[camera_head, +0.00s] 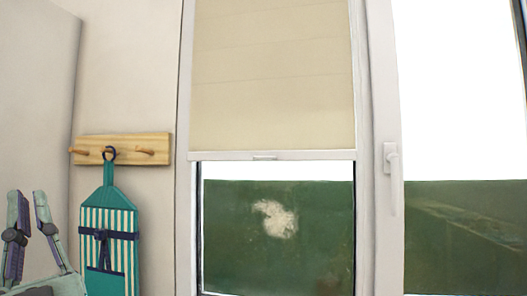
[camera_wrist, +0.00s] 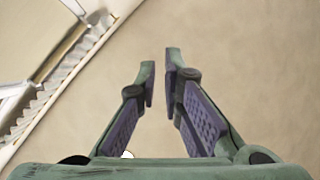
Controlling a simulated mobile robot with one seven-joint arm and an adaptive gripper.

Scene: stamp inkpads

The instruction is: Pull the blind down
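The cream blind (camera_head: 272,75) covers the upper part of the left window pane in the head view. Its white bottom bar (camera_head: 225,156) lies level at about mid-height, with a small pull tab (camera_head: 265,157) at its middle. Glass shows below the bar. My gripper (camera_head: 30,197) is at the lower left of the head view, well left of the blind and lower than the bar. In the wrist view, the fingers of my gripper (camera_wrist: 160,62) stand a little apart with nothing between them, over a plain beige surface.
A wooden peg rail (camera_head: 125,148) on the wall holds a green striped hanging item (camera_head: 108,235), just right of my gripper. A white window handle (camera_head: 392,175) sits on the frame right of the blind. A pale ridged edge (camera_wrist: 60,75) crosses the wrist view's upper left.

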